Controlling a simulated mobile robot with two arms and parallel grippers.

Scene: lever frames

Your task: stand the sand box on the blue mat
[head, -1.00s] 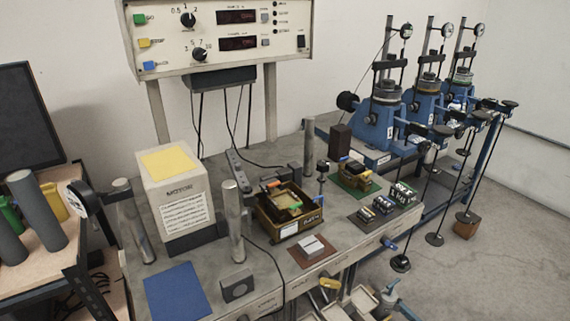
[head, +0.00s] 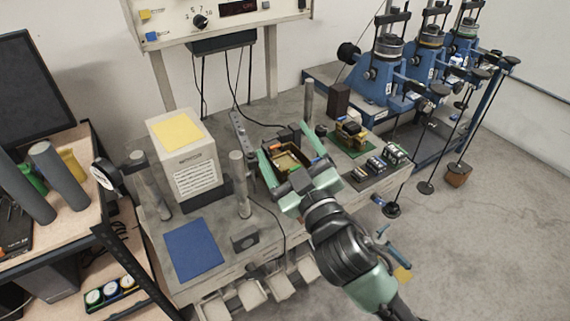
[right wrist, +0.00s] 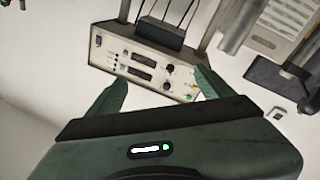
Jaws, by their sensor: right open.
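The blue mat (head: 193,250) lies bare at the front left of the grey bench in the head view. An olive-brown open tray (head: 268,177) stands mid-bench with small pieces in it. A sand-coloured piece (head: 287,160) seems to lie inside; I cannot tell for sure that it is the sand box. My right gripper (head: 283,140) is open and empty, its fingers spread over the tray in the picture. The right wrist view also shows the open gripper (right wrist: 161,77) with nothing between its fingers. My left gripper is not in view.
A pale box with a yellow top (head: 183,160) stands behind the mat. Metal posts (head: 240,185) and a grey block (head: 245,239) stand between mat and tray. The control panel (right wrist: 143,65) shows in the wrist view.

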